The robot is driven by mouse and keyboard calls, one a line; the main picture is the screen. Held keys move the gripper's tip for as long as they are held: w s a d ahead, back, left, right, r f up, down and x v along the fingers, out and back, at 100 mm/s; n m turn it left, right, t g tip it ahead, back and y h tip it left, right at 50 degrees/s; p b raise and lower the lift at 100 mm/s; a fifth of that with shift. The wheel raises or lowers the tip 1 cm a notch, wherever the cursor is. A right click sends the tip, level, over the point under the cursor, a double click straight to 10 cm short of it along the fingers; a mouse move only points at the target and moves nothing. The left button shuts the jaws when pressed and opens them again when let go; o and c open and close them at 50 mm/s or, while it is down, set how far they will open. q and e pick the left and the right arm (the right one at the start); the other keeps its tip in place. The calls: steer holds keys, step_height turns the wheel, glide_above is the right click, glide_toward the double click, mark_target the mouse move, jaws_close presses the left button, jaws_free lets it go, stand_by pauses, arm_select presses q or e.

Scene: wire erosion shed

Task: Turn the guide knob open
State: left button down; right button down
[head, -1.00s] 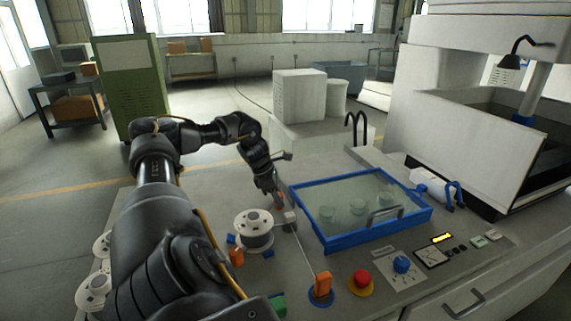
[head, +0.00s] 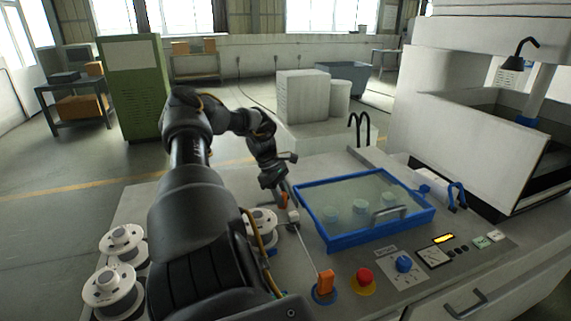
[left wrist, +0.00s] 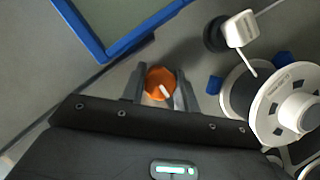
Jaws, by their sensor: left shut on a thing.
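The guide knob is a round orange knob with a white mark (left wrist: 160,80), seen from above in the left wrist view. My left gripper (left wrist: 162,88) is shut on it, with one dark finger on each side. In the head view my left gripper (head: 279,198) reaches down to the bench left of the blue-framed tray, and a bit of the orange knob (head: 284,201) shows at its tips. The white wire guide head (head: 292,216) stands beside the knob. My right gripper is not in view.
The blue-framed tray with a clear lid (head: 364,241) lies close right of the gripper. A wire spool (head: 262,217) is partly hidden behind my arm. An orange lever (head: 326,282), a red button (head: 364,277) and a blue dial (head: 403,264) are at the front. White spools (head: 112,284) stand left.

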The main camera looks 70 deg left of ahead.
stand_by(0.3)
arm_select(q)
steer(key=c, duration=1.3)
jaws_free()
steer(key=b+v, duration=0.2)
steer(key=v, duration=0.8)
steer(key=shift+s+a+r, duration=0.1)
steer(key=shift+a+r, duration=0.05)
steer(key=shift+r, duration=0.2)
